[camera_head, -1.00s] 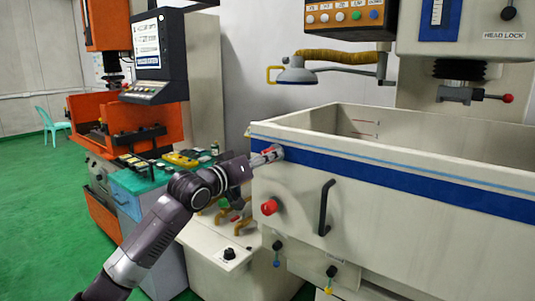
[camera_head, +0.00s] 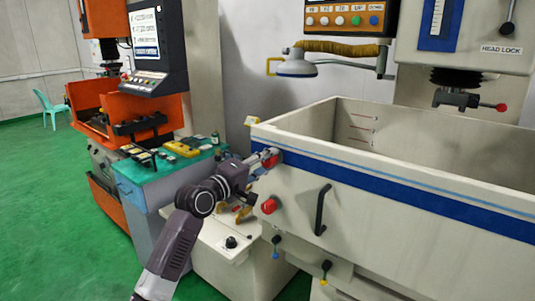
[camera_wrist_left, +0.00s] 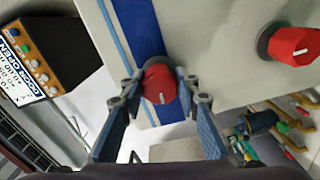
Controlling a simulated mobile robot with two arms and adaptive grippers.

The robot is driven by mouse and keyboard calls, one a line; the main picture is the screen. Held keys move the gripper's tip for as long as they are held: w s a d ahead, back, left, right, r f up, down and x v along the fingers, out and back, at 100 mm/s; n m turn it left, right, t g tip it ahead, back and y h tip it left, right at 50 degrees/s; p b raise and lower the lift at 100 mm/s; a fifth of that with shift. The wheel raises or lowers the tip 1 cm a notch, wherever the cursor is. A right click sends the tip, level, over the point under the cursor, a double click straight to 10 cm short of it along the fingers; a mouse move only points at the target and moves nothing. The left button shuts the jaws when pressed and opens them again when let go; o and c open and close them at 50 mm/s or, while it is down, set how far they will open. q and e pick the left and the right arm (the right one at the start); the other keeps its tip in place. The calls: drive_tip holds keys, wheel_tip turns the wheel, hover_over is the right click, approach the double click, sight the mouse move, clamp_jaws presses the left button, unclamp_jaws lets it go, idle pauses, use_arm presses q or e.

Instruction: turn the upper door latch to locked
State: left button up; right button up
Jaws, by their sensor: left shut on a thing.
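The upper door latch is a red knob (camera_head: 274,160) at the left end of the blue stripe on the machine's tank (camera_head: 400,211). In the left wrist view the knob (camera_wrist_left: 158,80) sits between my left fingers, with a short white mark on its face. My left gripper (camera_head: 268,158) is shut on this knob, its fingertips (camera_wrist_left: 160,88) on opposite sides. The lower red latch (camera_head: 268,205) is below it on the tank front, apart from my gripper; it also shows in the left wrist view (camera_wrist_left: 294,46). My right gripper is not in view.
A black door handle (camera_head: 321,210) stands out right of the lower latch. A teal-topped bench (camera_head: 150,176) with tools is left of my arm. A lamp (camera_head: 296,66) hangs over the tank's back left. Green floor (camera_head: 60,220) is clear at left.

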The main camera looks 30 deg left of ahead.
use_arm(q)
drive_tip(key=shift+n+p, duration=0.45)
drive_tip(key=shift+n, duration=0.15)
drive_tip(key=o, duration=1.2)
drive_tip(key=shift+c, duration=0.2)
drive_tip(key=s+a, duration=0.1)
drive_tip(key=s, duration=1.1)
